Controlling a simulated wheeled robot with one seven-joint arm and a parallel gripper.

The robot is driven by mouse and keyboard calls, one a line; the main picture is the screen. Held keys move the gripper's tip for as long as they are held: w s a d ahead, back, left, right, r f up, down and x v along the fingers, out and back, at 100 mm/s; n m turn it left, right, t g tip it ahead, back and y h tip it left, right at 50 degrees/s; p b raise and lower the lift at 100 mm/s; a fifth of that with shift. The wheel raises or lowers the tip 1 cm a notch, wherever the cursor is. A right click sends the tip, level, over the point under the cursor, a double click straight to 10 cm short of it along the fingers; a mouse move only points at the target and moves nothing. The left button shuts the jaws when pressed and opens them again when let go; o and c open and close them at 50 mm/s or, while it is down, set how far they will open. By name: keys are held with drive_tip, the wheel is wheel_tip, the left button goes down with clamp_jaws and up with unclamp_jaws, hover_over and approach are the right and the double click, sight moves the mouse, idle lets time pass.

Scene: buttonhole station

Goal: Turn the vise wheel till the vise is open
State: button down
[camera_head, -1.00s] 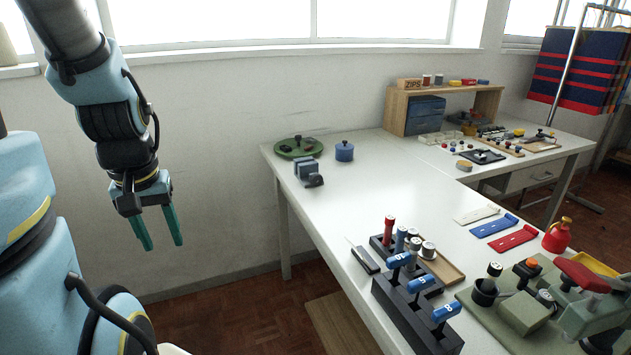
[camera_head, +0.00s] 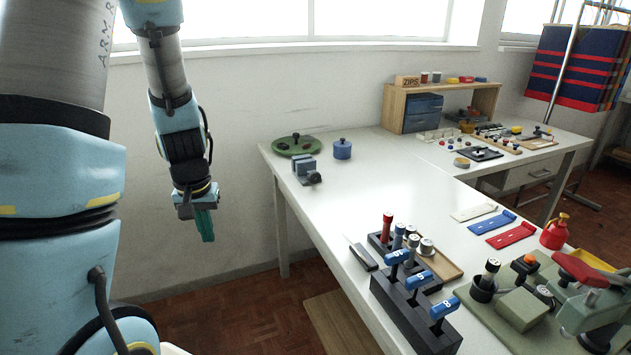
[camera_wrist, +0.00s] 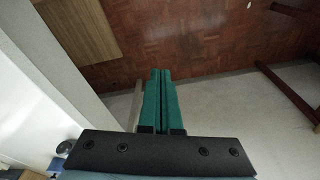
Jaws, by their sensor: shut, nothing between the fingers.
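The small grey vise (camera_head: 304,166) stands near the left end of the white table, at its front edge. Its dark wheel (camera_head: 313,178) faces the front right; in this small view I cannot tell how far apart the vise jaws are. My gripper (camera_head: 206,228) hangs to the left of the table, in front of the wall, clear of the vise. Its green fingers (camera_wrist: 160,95) are together and empty in the wrist view, above the floor.
A green round tray (camera_head: 296,146) and a blue lidded pot (camera_head: 342,149) stand behind the vise. A dark block with blue-handled tools (camera_head: 409,300) stands at the table's near edge. The white tabletop (camera_head: 370,190) between is mostly clear. A wooden board (camera_head: 340,325) is low beside the table.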

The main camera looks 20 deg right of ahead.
drive_tip(key=w+d+f+m+t+y, duration=0.2)
drive_tip(key=w+d+f+m+t, duration=0.15)
drive_tip(key=w+d+f, duration=0.35)
drive_tip(key=m+t+h+b, duration=0.1)
drive_tip(key=m+t+h, duration=0.1)
drive_tip(key=m+t, duration=0.85)
approach(314, 177)
drive_tip(key=shift+w+a+r+g, duration=0.3)
drive_tip(key=shift+w+a+r, duration=0.2)
drive_tip(key=shift+r, duration=0.1)
drive_tip(key=shift+w+r+b+x, duration=0.1)
drive_tip(key=shift+r+b+x, duration=0.2)
drive_tip(key=shift+x, duration=0.8)
drive_tip(key=shift+w+r+b+x, duration=0.1)
drive_tip(key=shift+r+b+x, duration=0.2)
drive_tip(key=shift+x, duration=0.85)
drive_tip(key=shift+r+b+x, duration=0.2)
drive_tip(key=shift+b+x, duration=0.1)
drive_tip(key=shift+x, duration=0.8)
drive_tip(key=shift+f, duration=0.1)
drive_tip(key=shift+d, duration=0.45)
drive_tip(key=shift+d+p, duration=0.6)
drive_tip(key=shift+p, duration=0.9)
drive_tip(key=shift+d+f+p, duration=0.1)
drive_tip(key=shift+d+p, duration=0.25)
drive_tip(key=shift+p, duration=0.1)
